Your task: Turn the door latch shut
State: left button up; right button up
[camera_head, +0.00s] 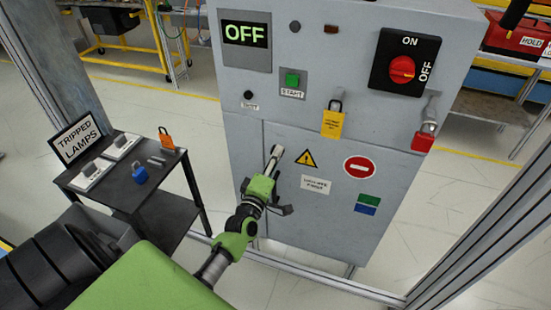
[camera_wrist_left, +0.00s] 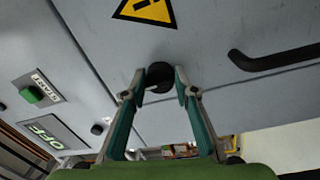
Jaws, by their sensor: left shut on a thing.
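The door latch (camera_wrist_left: 160,76) is a dark round knob on the grey cabinet door, just beside the yellow warning triangle (camera_wrist_left: 146,9). My left gripper (camera_wrist_left: 160,88) is shut on it, with one fingertip on each side of the knob. In the head view my left gripper (camera_head: 274,160) reaches the left part of the cabinet door (camera_head: 300,225), left of the triangle. There the gripper mostly hides the latch, and I cannot tell how far it is turned. My right gripper is not in view.
A black door handle (camera_wrist_left: 275,58) sticks out near the latch. Above the door are the OFF display (camera_head: 245,34), a green START button (camera_head: 292,80), a yellow padlock (camera_head: 333,120) and a red rotary switch (camera_head: 402,69). A dark cart (camera_head: 125,195) with padlocks stands at left.

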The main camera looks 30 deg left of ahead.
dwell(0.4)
pick_arm(q)
jog(key=o, duration=1.1)
jog(key=v, duration=1.2)
jog(key=shift+f, duration=0.1)
